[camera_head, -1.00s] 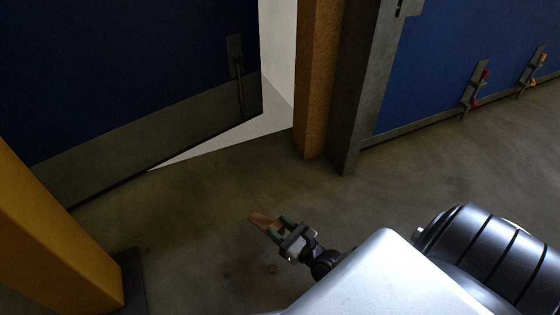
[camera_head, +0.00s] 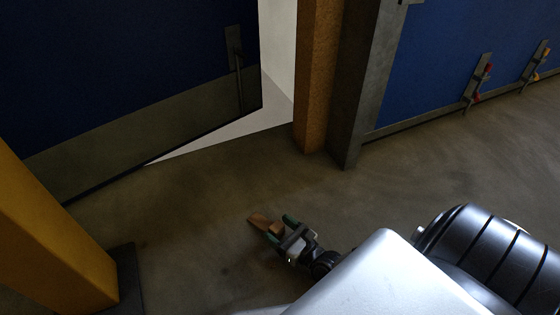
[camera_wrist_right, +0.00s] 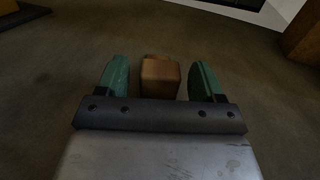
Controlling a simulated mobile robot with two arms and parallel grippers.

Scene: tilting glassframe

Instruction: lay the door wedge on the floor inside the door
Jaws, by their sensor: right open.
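The door wedge (camera_head: 259,220) is a small brown wooden piece at my right gripper (camera_head: 281,224), low over or on the floor in the head view. In the right wrist view the wedge (camera_wrist_right: 160,76) sits between the two green fingers of my right gripper (camera_wrist_right: 160,80), with a gap on each side. The gripper is open. The blue door (camera_head: 130,70) with a grey lower plate stands ajar at upper left, with a bright gap beyond its edge. My left gripper is not in view.
An orange post (camera_head: 314,80) and a dark grey column (camera_head: 355,90) stand right of the doorway. A yellow post (camera_head: 50,230) on a dark base is at lower left. Clamps (camera_head: 477,84) hang on the blue wall at right. The floor (camera_head: 190,200) between is clear.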

